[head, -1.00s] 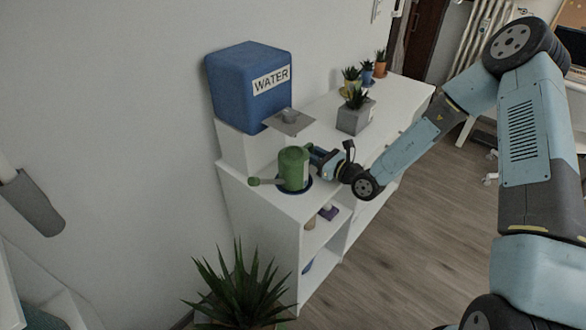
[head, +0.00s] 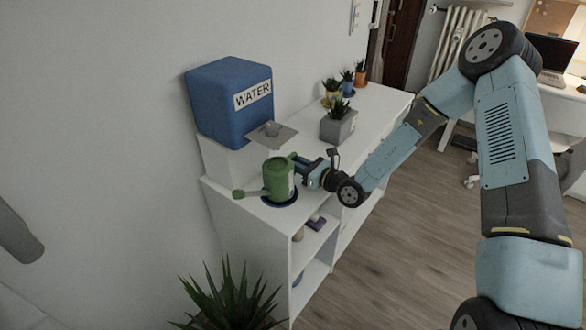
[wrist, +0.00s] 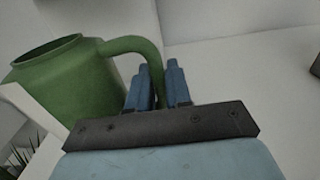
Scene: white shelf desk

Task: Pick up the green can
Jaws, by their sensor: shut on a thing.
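The green can (head: 278,180) is a watering can with its spout pointing left. It stands at the near left end of the white shelf desk, over a dark blue round saucer (head: 279,203); I cannot tell whether it touches the saucer. My gripper (head: 298,166) is at the can's right side, at its handle. In the wrist view the can (wrist: 68,82) is at the left and its curved handle (wrist: 148,52) runs down between the blue fingers of my gripper (wrist: 160,84). The fingers are shut on the handle. The lower handle is hidden.
A grey planter (head: 338,126) and small potted plants stand farther right. A spiky plant (head: 232,299) is in front.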

